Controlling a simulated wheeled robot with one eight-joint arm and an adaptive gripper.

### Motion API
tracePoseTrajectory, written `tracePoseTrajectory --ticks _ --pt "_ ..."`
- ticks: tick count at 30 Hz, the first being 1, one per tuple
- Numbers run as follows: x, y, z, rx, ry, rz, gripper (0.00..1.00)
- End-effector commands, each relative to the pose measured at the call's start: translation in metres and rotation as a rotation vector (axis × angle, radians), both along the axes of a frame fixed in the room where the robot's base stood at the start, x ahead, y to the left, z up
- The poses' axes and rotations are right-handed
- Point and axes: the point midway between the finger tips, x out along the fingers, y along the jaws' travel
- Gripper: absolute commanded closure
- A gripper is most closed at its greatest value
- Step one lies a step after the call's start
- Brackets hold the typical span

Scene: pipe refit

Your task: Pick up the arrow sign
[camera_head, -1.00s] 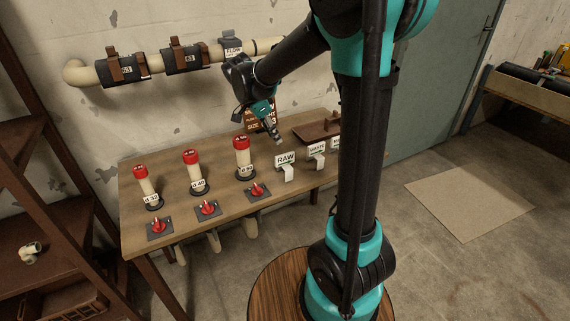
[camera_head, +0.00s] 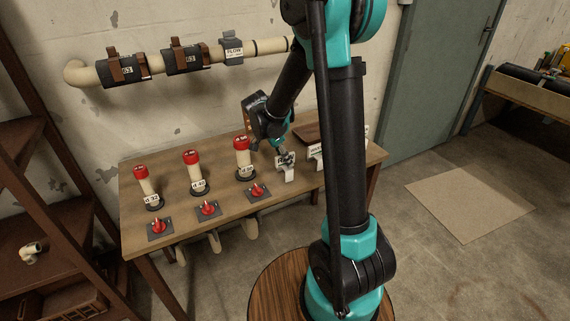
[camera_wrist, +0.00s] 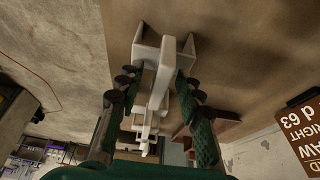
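A small white sign on a bent white stand (camera_head: 289,175) is at the front right of the wooden table. Its RAW lettering shows in the earlier head view and is now mostly covered by my gripper. Any arrow on it is too small to make out. My gripper (camera_head: 284,159) is down at this sign. In the wrist view, the two green fingers are apart, one on each side of the white sign (camera_wrist: 156,88). I see no clear grip on it. Another white sign (camera_head: 315,152) stands just to its right, partly hidden by my arm.
Several red-capped tubes, one of them close by (camera_head: 242,158), stand left of my gripper, with red valve handles (camera_head: 257,190) in front. A brown tray (camera_head: 305,132) is behind. A wall pipe with a FLOW plate (camera_head: 233,50) runs above. A brown lettered board (camera_wrist: 302,130) shows in the wrist view.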

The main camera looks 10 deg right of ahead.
Motion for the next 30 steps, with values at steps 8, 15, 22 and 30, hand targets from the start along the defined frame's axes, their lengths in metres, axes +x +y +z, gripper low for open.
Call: tracePoseTrajectory --ticks 8,15,22,30 --pt "-0.0001 -0.0004 -0.0007 0.0 0.0 0.0 0.71" --pt "-0.0001 -0.0003 -0.0006 0.0 0.0 0.0 1.0" --pt "-0.0001 -0.0003 -0.0006 0.0 0.0 0.0 1.0" --pt "0.0001 -0.0003 0.0048 0.0 0.0 0.0 1.0"
